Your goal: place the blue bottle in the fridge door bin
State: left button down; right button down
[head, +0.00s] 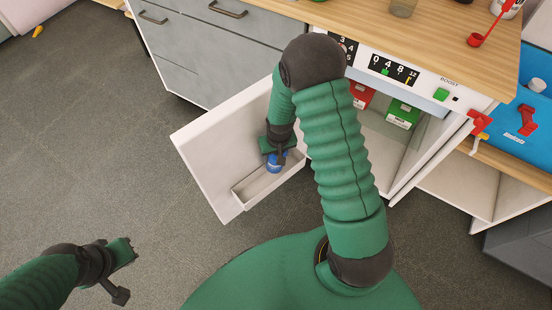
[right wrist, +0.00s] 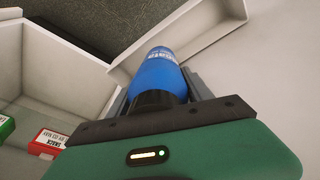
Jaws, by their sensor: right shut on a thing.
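The blue bottle (head: 274,168) is in my right gripper (head: 277,154), at the open white fridge door (head: 212,150). In the right wrist view the bottle (right wrist: 160,76) is held near its dark neck, its blue end pointing away from my palm. The fingers (right wrist: 158,92) are on either side of it. The pale door bin (head: 262,190) runs along the door's inner face; it also shows in the right wrist view (right wrist: 205,38). The bottle's blue end overlaps the bin; I cannot tell whether it touches the floor. My left gripper (head: 126,272) is open and empty above the carpet.
The fridge interior (head: 385,130) under the wooden counter (head: 440,35) holds a red box (head: 361,96) and a green box (head: 403,114). Grey drawers (head: 190,55) stand behind the door. A blue case (head: 530,110) is at the right.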

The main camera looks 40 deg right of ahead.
jog(key=shift+s+a+f, duration=0.2)
jog(key=shift+s+f, duration=0.3)
jog(key=shift+f, duration=0.35)
jog(key=c, duration=0.7)
grip_release()
jog(key=shift+f, duration=0.2)
jog(key=shift+o, duration=1.2)
jog(key=shift+d, duration=0.15)
jog(key=shift+s+d, duration=0.1)
jog(key=shift+r, duration=0.25)
jog(key=r+p, duration=0.1)
jog(key=r, duration=0.2)
jog(key=r+p, duration=0.2)
jog(key=r, duration=0.1)
jog(key=r+p, duration=0.2)
jog(key=r, duration=0.2)
jog(key=shift+a, duration=0.3)
jog(key=shift+s+r, duration=0.1)
jog(key=shift+r, duration=0.15)
pick_arm(q)
jog(key=r, duration=0.2)
jog(key=w+r, duration=0.1)
jog(key=r, duration=0.1)
jog(key=shift+d, duration=0.1)
pick_arm(e)
jog(key=shift+a+r, duration=0.1)
jog(key=shift+a, duration=0.05)
